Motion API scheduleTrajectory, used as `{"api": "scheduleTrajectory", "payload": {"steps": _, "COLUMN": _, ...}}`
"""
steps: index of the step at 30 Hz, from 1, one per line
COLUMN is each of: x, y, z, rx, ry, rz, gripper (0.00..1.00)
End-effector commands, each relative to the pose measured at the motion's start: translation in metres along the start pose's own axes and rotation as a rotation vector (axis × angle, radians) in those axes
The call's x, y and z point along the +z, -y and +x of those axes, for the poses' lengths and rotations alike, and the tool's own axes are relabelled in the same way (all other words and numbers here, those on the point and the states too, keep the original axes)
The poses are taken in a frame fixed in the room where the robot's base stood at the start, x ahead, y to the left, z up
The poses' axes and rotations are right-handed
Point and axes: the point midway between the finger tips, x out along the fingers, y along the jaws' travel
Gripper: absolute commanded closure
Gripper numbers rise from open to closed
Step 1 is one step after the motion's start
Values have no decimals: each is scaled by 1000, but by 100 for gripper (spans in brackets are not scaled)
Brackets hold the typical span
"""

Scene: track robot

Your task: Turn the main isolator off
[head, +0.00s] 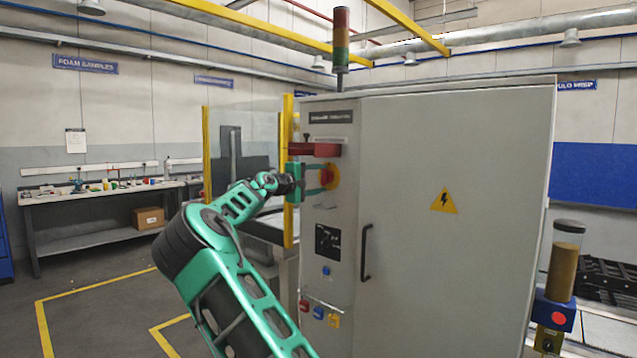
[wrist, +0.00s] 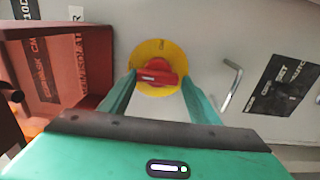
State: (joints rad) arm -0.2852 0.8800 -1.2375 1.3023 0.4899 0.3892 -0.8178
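The main isolator is a red rotary handle (wrist: 157,74) on a round yellow plate (wrist: 157,50). In the head view, the red handle (head: 326,177) and yellow plate (head: 334,178) are on the upper left of the grey cabinet front. My gripper (head: 318,179) is in front of it, one green finger above and one below. In the wrist view, the open fingers of my gripper (wrist: 158,80) stand on either side of the handle, whose long axis runs across between them. The right tip is very close; contact cannot be told.
A red box (head: 314,149) juts out just above the isolator; it fills the left of the wrist view (wrist: 75,75). A bent metal hook or lever (wrist: 231,84) and a black label (wrist: 280,83) lie right of it there. The cabinet door handle (head: 366,252) is lower right.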

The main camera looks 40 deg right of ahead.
Motion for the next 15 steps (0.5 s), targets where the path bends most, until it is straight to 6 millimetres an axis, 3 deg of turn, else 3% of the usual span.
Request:
{"api": "scheduleTrajectory", "payload": {"steps": 10, "x": 6, "y": -2, "z": 2, "rx": 1, "ry": 10, "rz": 3, "gripper": 45}}
{"api": "scheduleTrajectory", "payload": {"steps": 15, "x": 5, "y": -2, "z": -13, "rx": 1, "ry": 9, "rz": 3, "gripper": 45}}
